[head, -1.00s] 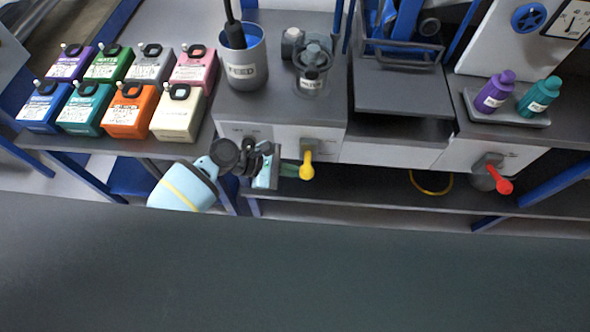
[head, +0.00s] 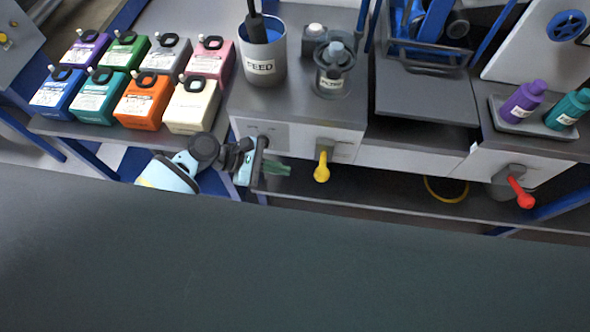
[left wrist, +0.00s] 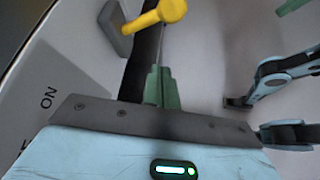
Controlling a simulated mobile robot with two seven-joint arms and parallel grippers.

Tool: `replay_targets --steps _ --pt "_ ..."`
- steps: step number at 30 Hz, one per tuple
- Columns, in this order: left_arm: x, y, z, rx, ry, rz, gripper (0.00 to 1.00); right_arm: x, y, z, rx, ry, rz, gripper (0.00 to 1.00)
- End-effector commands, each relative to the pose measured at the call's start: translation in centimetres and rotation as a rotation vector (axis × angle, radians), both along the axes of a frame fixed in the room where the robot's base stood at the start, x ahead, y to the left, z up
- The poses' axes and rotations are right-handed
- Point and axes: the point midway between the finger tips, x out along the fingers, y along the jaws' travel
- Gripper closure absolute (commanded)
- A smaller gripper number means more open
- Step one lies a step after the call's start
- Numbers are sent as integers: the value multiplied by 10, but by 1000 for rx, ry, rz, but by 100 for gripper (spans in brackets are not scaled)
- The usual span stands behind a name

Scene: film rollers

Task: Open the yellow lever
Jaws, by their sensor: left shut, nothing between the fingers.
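The yellow lever (head: 322,168) hangs down from a small grey mount on the pale front panel below the feed cup. In the left wrist view the yellow lever (left wrist: 160,16) is at the top, its round end pointing right, its grey mount on the panel. My left gripper (head: 284,170) is just left of the lever, apart from it, with its green fingers pointing right. It is shut and empty. In the left wrist view the green fingers (left wrist: 161,88) are together, below the lever. My right gripper is not in view.
A red lever (head: 520,195) is on the panel further right. A feed cup (head: 262,55) and a small labelled jar (head: 333,75) stand above the yellow lever. Several coloured bottles (head: 142,100) stand at left. A dark shelf (head: 400,195) runs below the panel.

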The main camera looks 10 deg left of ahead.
Motion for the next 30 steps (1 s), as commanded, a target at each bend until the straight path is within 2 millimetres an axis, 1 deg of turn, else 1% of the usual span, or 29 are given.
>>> replay_targets --steps 1,3,6,17,24,28,30 --pt "0 6 3 1 -1 1 100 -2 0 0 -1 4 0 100" --pt "-1 11 6 1 -1 1 100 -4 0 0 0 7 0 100" --pt "-2 15 9 -1 1 0 100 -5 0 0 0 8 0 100" --pt "-2 17 9 -1 1 0 100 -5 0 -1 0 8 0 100" --pt "-2 16 9 0 1 0 100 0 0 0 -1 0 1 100" --pt "-8 15 4 18 -27 -4 100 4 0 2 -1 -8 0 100" --pt "-18 14 -6 52 -78 -15 100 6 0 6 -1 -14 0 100"
